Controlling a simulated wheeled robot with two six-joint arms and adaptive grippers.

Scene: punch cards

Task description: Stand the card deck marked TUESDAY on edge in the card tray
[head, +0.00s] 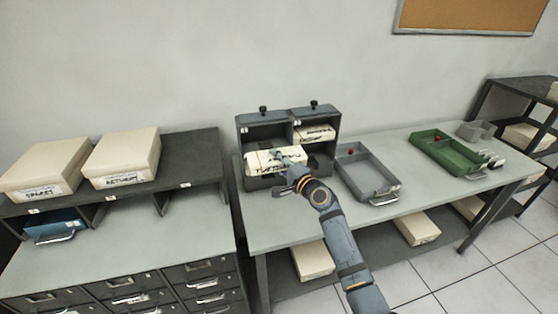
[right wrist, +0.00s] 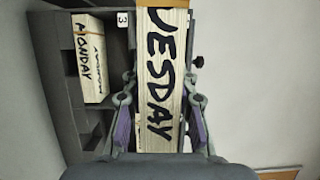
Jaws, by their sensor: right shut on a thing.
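My right gripper (head: 284,163) is shut on the cream card deck (head: 262,161), whose side lettering reads "UESDAY" in the right wrist view (right wrist: 160,75). The gripper's fingers (right wrist: 160,118) are on either side of the deck there. The deck is at the left column of the dark grey pigeonhole rack (head: 266,114); I cannot tell how far inside it is. A grey tray (head: 392,190) with a front handle stands right of the rack. A green tray (head: 470,177) is farther right. Which one is the card tray is not clear. My left gripper is out of view.
The MONDAY deck (right wrist: 88,60) lies in the rack's other column. A cabinet with cream boxes (head: 122,155) stands left. A small grey bin (head: 476,130) and white items (head: 490,160) are by the green tray. The bench (head: 300,222) has bare surface in front and between the trays.

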